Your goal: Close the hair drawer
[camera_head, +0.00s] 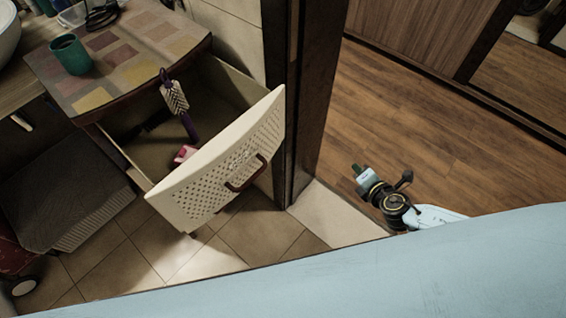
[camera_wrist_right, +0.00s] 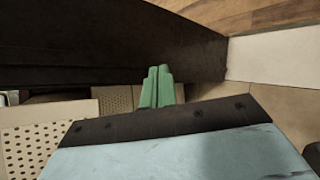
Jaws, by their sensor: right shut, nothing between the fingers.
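The hair drawer (camera_head: 222,165) is pulled open in the head view, with a cream perforated front and a dark curved handle (camera_head: 245,173). Inside it are a purple-handled hairbrush (camera_head: 176,100) and a small red item (camera_head: 184,154). My right gripper (camera_head: 358,170) is to the right of the drawer, beyond the dark door post, apart from it. In the right wrist view its green fingers (camera_wrist_right: 157,88) are together and empty, with the perforated drawer front (camera_wrist_right: 45,145) at the lower left. My left gripper is not in view.
A dark door post (camera_head: 305,100) stands between the drawer and my right gripper. A teal cup (camera_head: 71,54) stands on the patterned cabinet top (camera_head: 130,50). A grey ridged box (camera_head: 70,195) is left of the drawer. Tiled floor (camera_head: 190,255) lies clear in front.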

